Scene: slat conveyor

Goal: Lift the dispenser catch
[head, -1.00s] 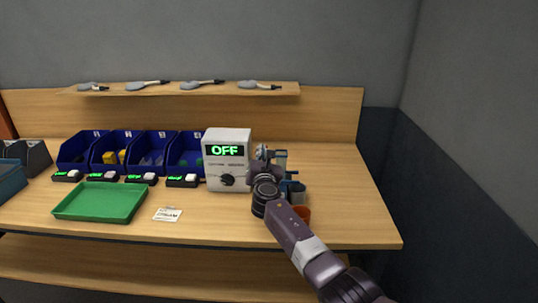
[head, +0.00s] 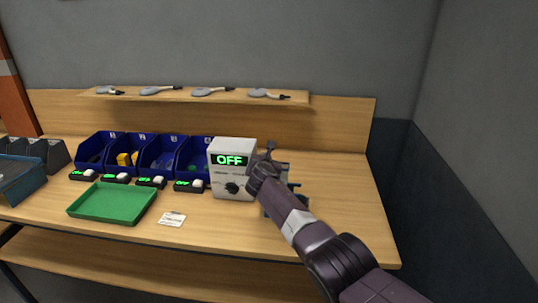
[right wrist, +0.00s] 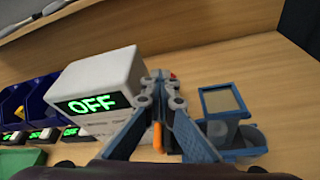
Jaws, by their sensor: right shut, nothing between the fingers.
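A blue-grey device, which looks like the dispenser (right wrist: 222,133), stands right of the white control box in the right wrist view. It has an upright frame around a pale panel. In the head view my arm hides most of it. My right gripper (right wrist: 160,78) is shut and empty. Its fingertips meet between the white box and the device; it also shows in the head view (head: 270,147). An orange piece (right wrist: 157,137) shows between the finger links; I cannot tell whether it is the catch. A small red spot shows by the fingertips. My left gripper is not in view.
The white box (head: 233,182) reads OFF and has a black knob. Blue bins (head: 162,152), small green-lit units, a green tray (head: 112,204) and a white card (head: 172,219) lie to the left. A shelf holds several tools. The bench's right end is clear.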

